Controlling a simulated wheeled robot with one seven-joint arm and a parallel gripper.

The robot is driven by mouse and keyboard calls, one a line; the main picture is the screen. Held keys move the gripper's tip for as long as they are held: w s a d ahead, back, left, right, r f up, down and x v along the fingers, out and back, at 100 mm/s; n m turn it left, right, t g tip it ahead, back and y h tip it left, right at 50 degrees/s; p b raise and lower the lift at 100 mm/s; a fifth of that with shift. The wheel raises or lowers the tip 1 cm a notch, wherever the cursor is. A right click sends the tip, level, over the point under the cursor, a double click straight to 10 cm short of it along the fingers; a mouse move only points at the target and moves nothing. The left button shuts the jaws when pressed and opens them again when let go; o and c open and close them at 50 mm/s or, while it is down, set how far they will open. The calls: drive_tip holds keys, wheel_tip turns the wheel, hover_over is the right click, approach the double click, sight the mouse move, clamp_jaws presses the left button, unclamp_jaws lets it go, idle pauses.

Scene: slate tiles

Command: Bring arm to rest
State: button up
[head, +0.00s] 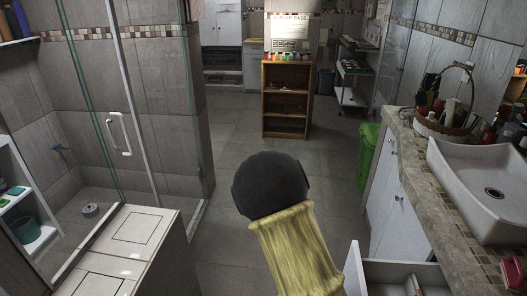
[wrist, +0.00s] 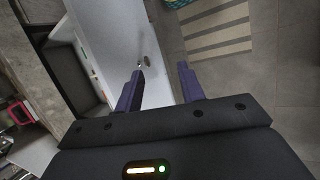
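In the wrist view my gripper (wrist: 160,82) shows two dark purple fingers standing apart, with nothing between them. Behind the fingers are a white cabinet front (wrist: 108,40) and the tiled floor. In the head view my arm rises from the bottom centre, with a dark rounded link over the floor; the gripper's fingers cannot be made out there.
An open drawer (head: 402,272) juts out at the lower right, under the counter (head: 440,215) with a white sink (head: 480,180). A green bin (head: 367,155) and a wooden shelf (head: 286,98) stand farther back. A glass shower door (head: 100,100) is at left. The middle floor is clear.

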drive_tip(key=s+r+n+t+y+p, duration=0.1)
drive_tip(key=s+r+t+p, duration=0.1)
drive_tip(key=r+p, duration=0.2)
drive_tip(key=s+d+r+n+t+y+p, duration=0.1)
drive_tip(key=r+p, duration=0.3)
drive_tip(key=r, duration=0.7)
drive_tip(key=s+d+r+n+t+y+p, duration=0.1)
drive_tip(key=s+r+t+y+p, duration=0.1)
drive_tip(key=r, duration=0.5)
drive_tip(key=shift+s+r+t+p, duration=0.35)
drive_tip(key=shift+s+t+p, duration=0.5)
drive_tip(key=shift+p, duration=0.3)
drive_tip(key=shift+w, duration=0.15)
